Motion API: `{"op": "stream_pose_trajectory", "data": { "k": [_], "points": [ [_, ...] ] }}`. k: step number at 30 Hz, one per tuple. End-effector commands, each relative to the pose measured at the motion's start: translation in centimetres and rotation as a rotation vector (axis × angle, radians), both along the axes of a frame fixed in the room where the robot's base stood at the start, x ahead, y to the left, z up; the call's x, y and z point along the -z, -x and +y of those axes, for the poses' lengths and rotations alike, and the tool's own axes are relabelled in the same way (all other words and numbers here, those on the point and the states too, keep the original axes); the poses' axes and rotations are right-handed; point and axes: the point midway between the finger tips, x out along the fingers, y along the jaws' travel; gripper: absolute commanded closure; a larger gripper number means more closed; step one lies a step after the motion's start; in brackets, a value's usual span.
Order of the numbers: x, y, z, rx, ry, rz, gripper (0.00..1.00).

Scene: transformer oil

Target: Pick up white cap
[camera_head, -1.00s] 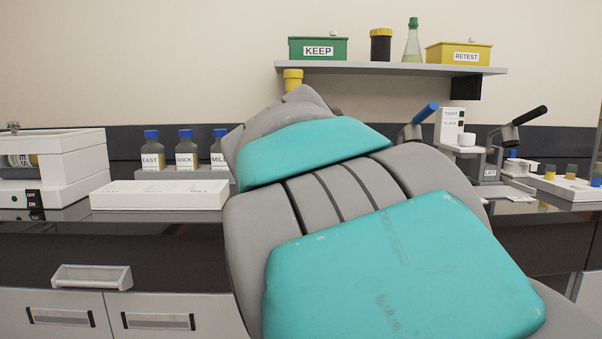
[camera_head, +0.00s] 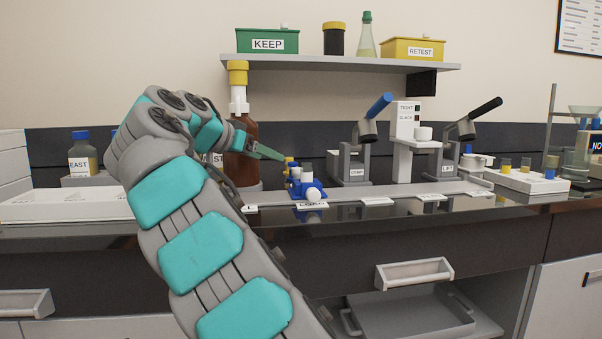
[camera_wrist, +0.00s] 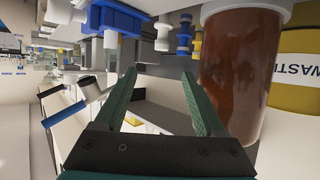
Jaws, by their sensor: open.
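Small white pieces sit on a blue holder (camera_head: 309,188) on the bench, with a round white piece (camera_head: 314,195) at its front; I cannot tell for sure which is the white cap. The holder also shows in the wrist view (camera_wrist: 112,18), with a white round piece (camera_wrist: 60,12) at its left. My gripper (camera_wrist: 160,76) is open, with nothing between its green fingers. In the head view my gripper (camera_head: 266,151) points right, left of the holder and in front of the brown bottle (camera_head: 241,158).
The brown bottle stands close to my fingers. A yellow container marked WASTE (camera_wrist: 300,68) is beside it in the wrist view. Right of the holder stand a blue-handled press (camera_head: 355,150), a TIGHT/SLACK stand (camera_head: 405,140) and a black-handled press (camera_head: 455,140). A shelf (camera_head: 330,62) hangs above.

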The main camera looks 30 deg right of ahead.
Motion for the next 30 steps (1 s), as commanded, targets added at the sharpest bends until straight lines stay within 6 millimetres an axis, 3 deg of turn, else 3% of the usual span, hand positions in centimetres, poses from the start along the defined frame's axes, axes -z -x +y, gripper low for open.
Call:
{"op": "stream_pose_trajectory", "data": {
  "k": [5,13,22,30],
  "points": [
    [0.4,-0.7,-0.7,0.001,0.001,-0.006,0.28],
    [2.0,-2.6,-4.2,0.000,0.000,-0.005,0.28],
    [3.0,-3.7,-6.2,0.000,-0.001,-0.003,0.28],
    [4.6,-5.4,-9.2,0.001,-0.001,-0.002,0.28]
  ]
}}
